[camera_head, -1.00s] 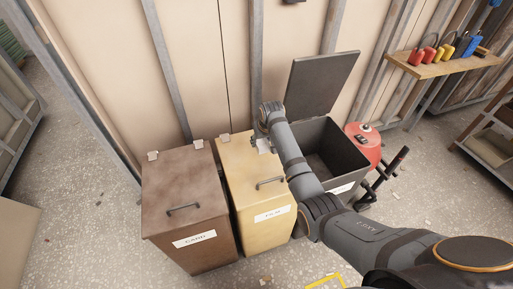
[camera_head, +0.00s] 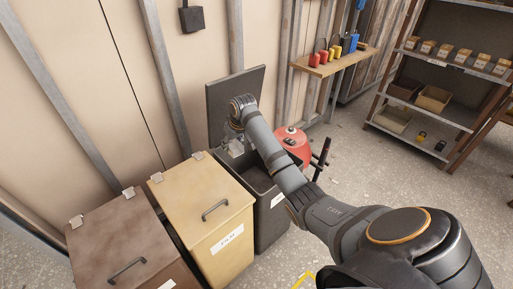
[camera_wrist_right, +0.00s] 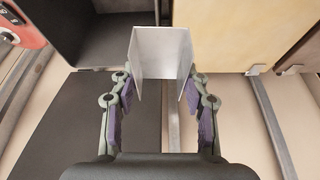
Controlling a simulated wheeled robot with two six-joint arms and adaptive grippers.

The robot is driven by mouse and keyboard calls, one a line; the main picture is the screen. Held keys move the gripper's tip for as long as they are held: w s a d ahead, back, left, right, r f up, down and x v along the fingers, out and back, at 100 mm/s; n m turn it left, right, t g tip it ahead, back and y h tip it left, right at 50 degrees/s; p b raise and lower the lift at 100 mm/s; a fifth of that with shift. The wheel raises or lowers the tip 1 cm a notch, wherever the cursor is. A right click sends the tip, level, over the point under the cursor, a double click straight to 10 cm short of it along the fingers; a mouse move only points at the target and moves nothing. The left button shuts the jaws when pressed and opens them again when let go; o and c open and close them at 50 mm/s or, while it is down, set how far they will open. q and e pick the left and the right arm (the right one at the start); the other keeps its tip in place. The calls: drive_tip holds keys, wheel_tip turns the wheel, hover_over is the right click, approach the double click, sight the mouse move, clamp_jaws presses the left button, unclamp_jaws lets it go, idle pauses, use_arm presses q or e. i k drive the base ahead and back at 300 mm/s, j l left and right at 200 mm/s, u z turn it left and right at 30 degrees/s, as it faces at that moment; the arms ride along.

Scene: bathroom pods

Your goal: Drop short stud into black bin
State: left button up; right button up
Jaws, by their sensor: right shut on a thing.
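The black bin (camera_head: 268,222) stands at the right end of the bin row, its lid (camera_head: 222,106) raised against the wall. My right gripper (camera_head: 235,147) is in front of the lid, above the bin's back left part as seen in the head view. In the wrist view my right gripper (camera_wrist_right: 162,82) is shut on the short stud (camera_wrist_right: 163,52), a pale grey metal channel held between the fingers. There the stud overlaps the right side of the black bin's opening (camera_wrist_right: 112,35). My left gripper is not in view.
The yellow bin (camera_head: 200,205) stands directly left of the black bin, with the brown bin (camera_head: 125,240) beyond it; both lids are shut. A red round canister (camera_head: 292,145) stands just right of the black bin. A tool shelf (camera_head: 335,60) is on the wall.

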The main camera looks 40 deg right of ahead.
sight(261, 193)
drive_tip(key=z, duration=1.2)
drive_tip(key=i+l, duration=0.2)
drive_tip(key=l, duration=0.2)
drive_tip(key=i+l, duration=0.2)
drive_tip(key=l, duration=0.15)
drive_tip(key=i+l, duration=0.15)
drive_tip(key=l, duration=0.25)
drive_tip(key=i+l+u, duration=0.1)
drive_tip(key=l, duration=0.3)
drive_tip(key=i, duration=0.1)
